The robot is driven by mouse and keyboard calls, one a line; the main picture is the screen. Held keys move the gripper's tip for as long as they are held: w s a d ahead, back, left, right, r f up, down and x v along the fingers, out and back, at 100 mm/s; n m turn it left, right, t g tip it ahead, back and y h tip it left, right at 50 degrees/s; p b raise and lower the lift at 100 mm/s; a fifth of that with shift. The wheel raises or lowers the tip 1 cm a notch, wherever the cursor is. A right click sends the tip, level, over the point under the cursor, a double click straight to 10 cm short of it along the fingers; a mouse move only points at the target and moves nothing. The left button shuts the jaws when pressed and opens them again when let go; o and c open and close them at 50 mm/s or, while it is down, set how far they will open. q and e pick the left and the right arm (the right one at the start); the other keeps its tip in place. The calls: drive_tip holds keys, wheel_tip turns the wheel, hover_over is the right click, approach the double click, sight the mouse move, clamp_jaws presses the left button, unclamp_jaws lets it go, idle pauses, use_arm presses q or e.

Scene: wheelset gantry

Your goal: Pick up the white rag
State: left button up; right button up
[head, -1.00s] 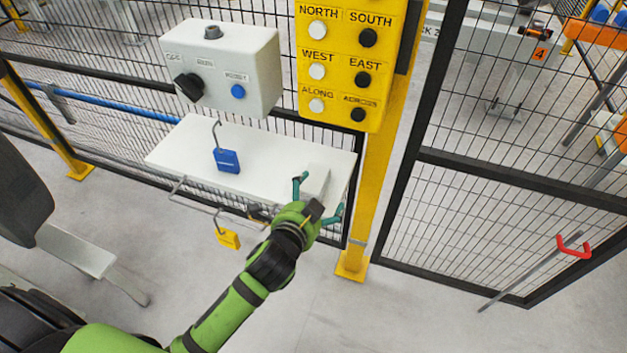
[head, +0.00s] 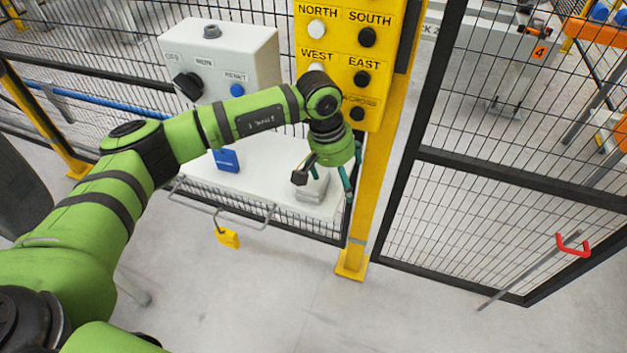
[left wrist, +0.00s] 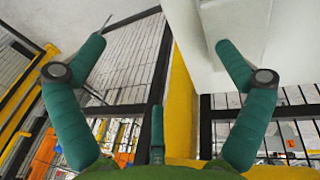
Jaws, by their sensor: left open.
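The white rag (head: 312,189) looks like a small folded, pale block lying on the right end of the white shelf (head: 268,198). My left gripper (head: 334,182) hangs over that end of the shelf, pointing down, just above and to the right of the rag. Its teal fingers are spread and hold nothing. In the left wrist view the open fingers (left wrist: 160,45) frame the yellow post and fence. A pale shape that seems to be the rag (left wrist: 238,28) shows at top right, by the right finger. Contact cannot be told. My right gripper is not in view.
A yellow post with a button panel (head: 362,60) stands close behind my gripper. A grey switch box (head: 262,55) is above the shelf. A blue padlock (head: 226,160) is partly hidden by my arm; a yellow padlock (head: 228,238) hangs from the front rail.

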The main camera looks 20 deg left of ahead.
sight(314, 182)
use_arm(q)
drive_tip(key=a, duration=0.1)
drive_tip(key=w+a+y, duration=0.1)
drive_tip(key=a, duration=0.1)
drive_tip(key=a+r+y, duration=0.1)
drive_tip(key=a, duration=0.1)
drive_tip(key=shift+w+a+r+m, duration=0.1)
drive_tip(key=shift+w+a+m, duration=0.15)
drive_tip(key=shift+m, duration=0.15)
drive_tip(key=shift+a+f+y, duration=0.15)
drive_tip(key=shift+f+y, duration=0.1)
drive_tip(key=shift+y, duration=0.05)
drive_tip(key=f+p, duration=0.2)
drive_tip(key=f, duration=0.3)
drive_tip(key=shift+w+f+p, duration=0.15)
drive_tip(key=shift+w+p, duration=0.1)
drive_tip(key=shift+p, duration=0.15)
drive_tip(key=shift+w+f, duration=0.1)
drive_tip(key=shift+f, duration=0.45)
drive_tip(key=c, duration=1)
